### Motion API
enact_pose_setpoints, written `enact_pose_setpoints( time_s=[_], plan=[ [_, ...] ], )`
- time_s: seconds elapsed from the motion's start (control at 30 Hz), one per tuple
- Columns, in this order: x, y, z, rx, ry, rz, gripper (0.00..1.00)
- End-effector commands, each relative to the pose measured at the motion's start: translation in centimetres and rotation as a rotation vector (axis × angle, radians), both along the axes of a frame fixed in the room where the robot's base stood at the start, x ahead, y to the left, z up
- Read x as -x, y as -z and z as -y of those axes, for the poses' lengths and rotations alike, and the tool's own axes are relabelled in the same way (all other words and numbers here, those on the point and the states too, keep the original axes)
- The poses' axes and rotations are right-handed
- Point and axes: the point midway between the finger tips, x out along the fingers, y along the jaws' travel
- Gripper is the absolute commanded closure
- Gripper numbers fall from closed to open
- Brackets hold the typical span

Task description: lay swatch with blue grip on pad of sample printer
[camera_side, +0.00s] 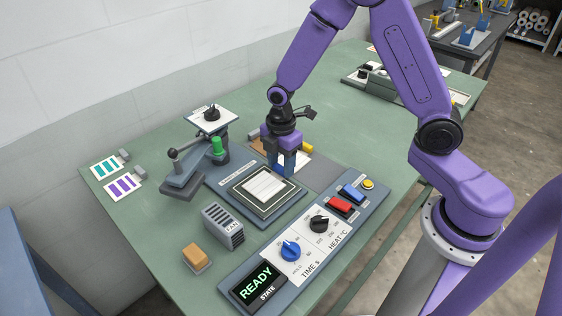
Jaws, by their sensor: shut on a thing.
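My gripper (281,168) points down at the back edge of the sample printer and is shut on the blue grip (278,169), which shows only in part between the fingers. A white swatch (264,186) with faint lines extends from the grip toward the front. It appears flat over the pad (245,197), whose dark rim shows around it. I cannot tell whether it touches the pad or is just above it.
A press arm with a black-knobbed lever (174,154) and green post (217,146) stands left of the pad. A control panel (305,240) reading READY lies in front. Teal (108,167) and purple (123,187) striped cards, a grey vented box (223,226) and an orange block (196,256) lie left.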

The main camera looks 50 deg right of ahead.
Motion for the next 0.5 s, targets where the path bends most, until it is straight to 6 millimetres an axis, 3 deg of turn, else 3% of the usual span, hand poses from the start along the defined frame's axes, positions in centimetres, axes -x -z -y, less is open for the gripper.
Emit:
enact_pose_setpoints(
  time_s=[0.3,0.33,0.4,0.5],
  plan=[
    [0.0,0.12,0.0,0.0,0.0,0.0,0.81],
    [0.0,0.12,-0.01,0.0,0.0,0.0,0.49],
    [0.0,0.11,-0.01,0.0,0.0,0.0,0.26],
    [0.0,0.11,-0.01,0.0,0.0,0.0,0.22]
  ],
)
